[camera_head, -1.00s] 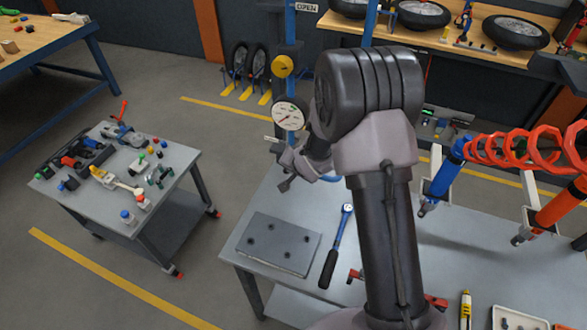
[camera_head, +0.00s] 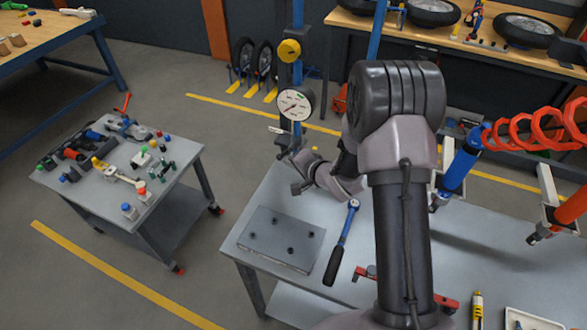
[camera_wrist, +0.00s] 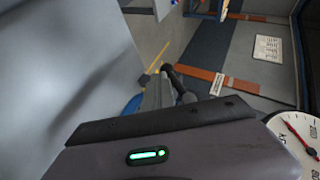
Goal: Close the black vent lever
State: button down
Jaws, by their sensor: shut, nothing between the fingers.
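The blue air post carries a round white gauge (camera_head: 295,104) and a yellow knob (camera_head: 289,50). A small pale-ended handle (camera_head: 275,130) and dark fittings (camera_head: 284,141) sit just below the gauge. I cannot tell for sure which dark part is the black vent lever. In the wrist view, my gripper (camera_wrist: 163,88) is shut and empty, with the gauge (camera_wrist: 300,135) at the lower right. My wrist hides part of the post.
The grey bench (camera_head: 470,260) holds a bolted plate (camera_head: 281,239) and a torque wrench (camera_head: 343,243). A cluttered cart (camera_head: 118,168) stands at the left. Floor lies open between cart and bench.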

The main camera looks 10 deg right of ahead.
jog(key=t+y+b, duration=0.1)
jog(key=b, duration=0.3)
jog(key=w+a+m+t+y+b, duration=0.1)
jog(key=t+b, duration=0.1)
jog(key=b, duration=0.1)
jog(key=shift+a+f+m+y+b, duration=0.2)
jog(key=shift+m+y+b, duration=0.1)
jog(key=shift+y+b, duration=0.1)
jog(key=shift+w+a+r+b, duration=0.15)
jog(key=shift+a+r+b, duration=0.1)
jog(key=shift+r+b, duration=0.5)
jog(key=shift+a+f+b, duration=0.1)
jog(key=shift+b, duration=0.25)
dwell(0.5)
